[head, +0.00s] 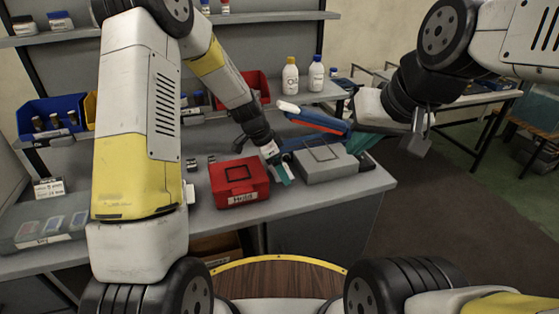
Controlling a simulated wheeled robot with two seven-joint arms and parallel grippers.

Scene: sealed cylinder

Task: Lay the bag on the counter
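A narrow blue and red thing with a pale end, which looks like the bag (318,122) seen nearly edge-on, is in the air above the counter (345,186), behind the grey case. My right gripper (352,133) reaches in from the right and meets the bag's right end. It appears shut on it, though the fingertips are partly hidden. My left gripper (281,170) points down between the red box and the grey case. One teal finger shows, and its opening cannot be made out.
A red box (239,190) and a grey case (327,170) stand on the counter. Two bottles (290,76) stand behind. Bare counter shows at the front edge.

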